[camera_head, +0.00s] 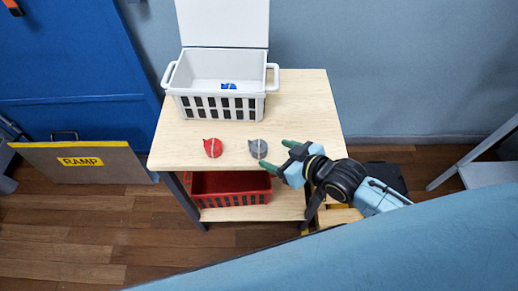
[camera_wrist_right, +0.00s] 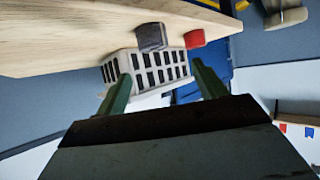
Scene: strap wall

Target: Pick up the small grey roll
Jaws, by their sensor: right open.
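The small grey roll (camera_head: 258,148) lies on the light wood table (camera_head: 310,110), near its front edge, to the right of a red roll (camera_head: 213,147). In the right wrist view the grey roll (camera_wrist_right: 151,37) shows ahead, between the lines of the fingers, with the red roll (camera_wrist_right: 194,39) beside it. My right gripper (camera_head: 276,156) is open, with its green fingertips close to the right of the grey roll. In the right wrist view nothing is between its fingers (camera_wrist_right: 160,95). My left gripper is not in view.
A white basket (camera_head: 218,101) with a raised lid and something blue (camera_head: 229,86) inside stands at the back left of the table. A red crate (camera_head: 230,187) sits on the lower shelf. A ramp board (camera_head: 85,162) leans at the left. The table's right side is clear.

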